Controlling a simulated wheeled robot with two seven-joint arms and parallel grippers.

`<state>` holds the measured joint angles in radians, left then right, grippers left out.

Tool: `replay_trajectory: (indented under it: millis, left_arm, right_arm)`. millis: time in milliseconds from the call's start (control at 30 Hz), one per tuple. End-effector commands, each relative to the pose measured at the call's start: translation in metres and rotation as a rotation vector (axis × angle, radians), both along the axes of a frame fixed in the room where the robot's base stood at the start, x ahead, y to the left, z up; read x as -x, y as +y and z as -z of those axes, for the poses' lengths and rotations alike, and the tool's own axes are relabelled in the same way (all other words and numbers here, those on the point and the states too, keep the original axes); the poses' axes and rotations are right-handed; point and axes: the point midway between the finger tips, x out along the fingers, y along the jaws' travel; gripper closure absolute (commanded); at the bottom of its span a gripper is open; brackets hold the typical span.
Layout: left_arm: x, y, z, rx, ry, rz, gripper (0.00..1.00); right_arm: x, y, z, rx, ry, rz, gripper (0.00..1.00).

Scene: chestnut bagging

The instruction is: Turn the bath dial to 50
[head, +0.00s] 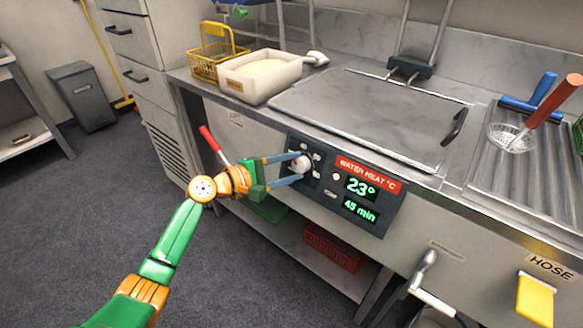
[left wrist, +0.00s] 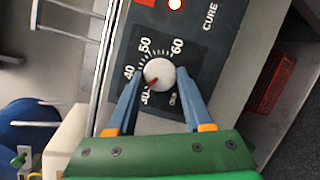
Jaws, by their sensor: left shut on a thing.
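The bath dial (head: 301,163) is a white round knob on the dark control panel (head: 370,223) at the front of the counter. In the left wrist view the dial (left wrist: 158,72) has a red pointer that points down-left, close to the 30 mark. The 50 mark (left wrist: 144,45) is above the knob, slightly left. My left gripper (head: 297,168) reaches the panel from the left, its two blue fingers shut on the knob's sides. The panel display (head: 361,187) reads 23° and 45 min. My right gripper is not in view.
A lidded steel bath (head: 370,108) is set in the counter above the panel. A cream tub (head: 258,76) and a yellow basket (head: 213,56) stand at its left. A red crate (head: 335,247) is on the lower shelf. A lever tap (head: 425,268) projects at the right.

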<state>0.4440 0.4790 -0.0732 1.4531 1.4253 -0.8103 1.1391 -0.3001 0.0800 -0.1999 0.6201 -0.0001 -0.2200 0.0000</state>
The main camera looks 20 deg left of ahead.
Motion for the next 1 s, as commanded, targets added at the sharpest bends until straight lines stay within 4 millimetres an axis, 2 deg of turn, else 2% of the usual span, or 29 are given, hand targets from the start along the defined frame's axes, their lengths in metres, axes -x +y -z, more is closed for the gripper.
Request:
replay_trajectory:
  millis: [467,1000]
  left_arm:
    - [-0.001,0.000,-0.006,-0.405,-0.144,0.139,1.00]
    - [-0.001,-0.002,-0.011,-0.864,-0.310,0.295,1.00]
  right_arm:
    - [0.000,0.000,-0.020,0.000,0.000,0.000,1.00]
    - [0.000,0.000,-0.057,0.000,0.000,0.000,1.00]
